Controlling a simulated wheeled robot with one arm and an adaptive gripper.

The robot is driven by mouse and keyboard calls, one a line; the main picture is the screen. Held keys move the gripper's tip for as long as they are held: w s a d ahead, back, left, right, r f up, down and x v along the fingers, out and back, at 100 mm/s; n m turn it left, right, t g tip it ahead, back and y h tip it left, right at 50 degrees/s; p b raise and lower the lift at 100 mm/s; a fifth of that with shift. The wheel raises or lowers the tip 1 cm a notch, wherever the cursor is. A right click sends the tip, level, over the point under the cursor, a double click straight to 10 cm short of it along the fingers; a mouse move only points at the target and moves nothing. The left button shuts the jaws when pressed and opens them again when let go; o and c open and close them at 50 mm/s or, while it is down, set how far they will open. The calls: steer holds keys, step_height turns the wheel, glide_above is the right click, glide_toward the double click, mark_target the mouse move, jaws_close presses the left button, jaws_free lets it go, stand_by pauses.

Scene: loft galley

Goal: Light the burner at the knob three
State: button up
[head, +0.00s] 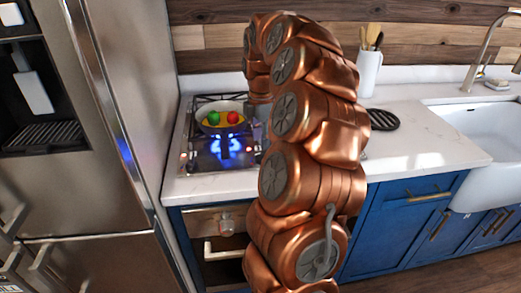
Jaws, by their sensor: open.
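The cooktop (203,165) is set in the white counter left of my arm. A blue flame (232,147) burns at its front burner. A pan (206,128) with a red and a green item in it sits on the grate behind the flame. Small knob-like shapes (191,163) show at the cooktop's left front edge, too small to number. My copper arm rises in the middle, arches over and comes down behind itself beside the pan. It covers the right part of the cooktop and any knobs there. My gripper is hidden behind the arm.
A steel fridge (110,110) stands close on the left. An oven front with a pale handle (222,251) is below the cooktop. A utensil jar (369,74), a black slotted tool (383,120) and a white sink (480,135) are to the right. Counter before the sink is clear.

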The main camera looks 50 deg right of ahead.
mark_target(261, 153)
steer(key=shift+f+p, duration=0.35)
steer(key=shift+f, duration=2.2)
